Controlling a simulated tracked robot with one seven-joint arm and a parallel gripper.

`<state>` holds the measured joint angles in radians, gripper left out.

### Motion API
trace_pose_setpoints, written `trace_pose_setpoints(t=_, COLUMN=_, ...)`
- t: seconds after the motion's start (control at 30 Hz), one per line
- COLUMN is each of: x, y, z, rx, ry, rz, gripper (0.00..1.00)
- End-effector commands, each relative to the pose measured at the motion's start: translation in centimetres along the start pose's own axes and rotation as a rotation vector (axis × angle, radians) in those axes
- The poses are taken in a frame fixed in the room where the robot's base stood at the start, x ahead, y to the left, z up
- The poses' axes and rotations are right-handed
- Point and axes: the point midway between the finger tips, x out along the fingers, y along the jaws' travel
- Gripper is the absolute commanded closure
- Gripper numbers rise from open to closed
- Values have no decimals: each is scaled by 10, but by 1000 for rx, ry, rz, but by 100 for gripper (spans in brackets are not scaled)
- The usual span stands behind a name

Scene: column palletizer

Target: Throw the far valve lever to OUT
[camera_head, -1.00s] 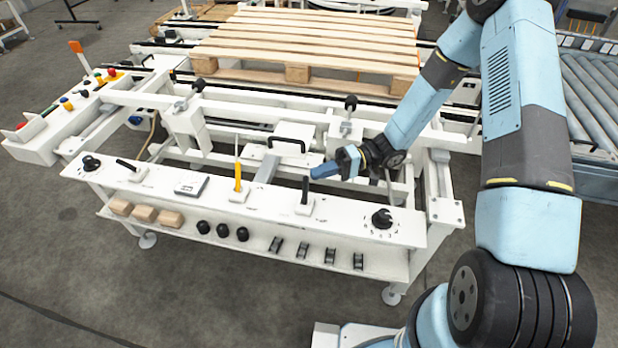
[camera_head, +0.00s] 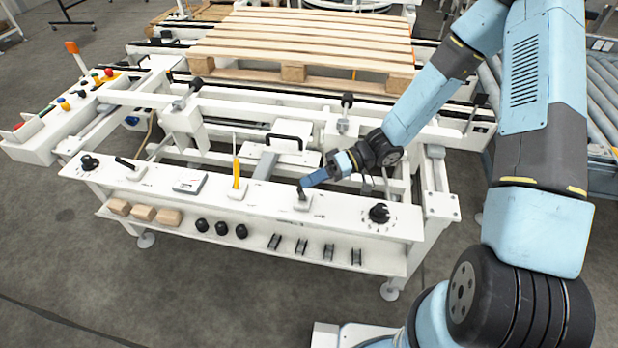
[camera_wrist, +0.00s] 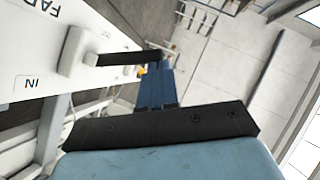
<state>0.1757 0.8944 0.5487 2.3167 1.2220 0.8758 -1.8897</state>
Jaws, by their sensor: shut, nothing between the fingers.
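The far valve lever (camera_wrist: 115,58) is a black rod on a white base (camera_wrist: 75,52) in the wrist view. The plate beside it carries a cut-off "FAR" label and an "IN" label; no OUT label shows. In the head view the lever (camera_head: 301,191) stands on the right part of the white panel, mostly covered by my fingers. My gripper (camera_head: 306,184) is shut and empty, with its blue fingertips at the lever's upper end. In the wrist view my blue fingers (camera_wrist: 156,85) lie close to the lever's tip; I cannot tell whether they touch.
A black knob (camera_head: 379,212) sits right of the lever. A yellow lever (camera_head: 237,175), a small display box (camera_head: 190,183) and another black lever (camera_head: 126,163) stand to the left. A shelf (camera_head: 180,228) below holds loose parts. A wooden pallet (camera_head: 300,42) lies behind.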

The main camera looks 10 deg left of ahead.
Motion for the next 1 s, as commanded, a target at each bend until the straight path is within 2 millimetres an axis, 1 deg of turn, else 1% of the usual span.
trace_pose_setpoints(t=0.4, x=2, y=-1, z=1, rx=1, ry=-3, rz=-3, gripper=100)
trace_pose_setpoints(t=0.53, x=-2, y=-1, z=1, rx=1, ry=-2, rz=-3, gripper=100)
trace_pose_setpoints(t=0.67, x=-15, y=-3, z=2, rx=-1, ry=-3, rz=-3, gripper=100)
trace_pose_setpoints(t=1.0, x=-62, y=-11, z=6, rx=-6, ry=-18, rz=-9, gripper=100)
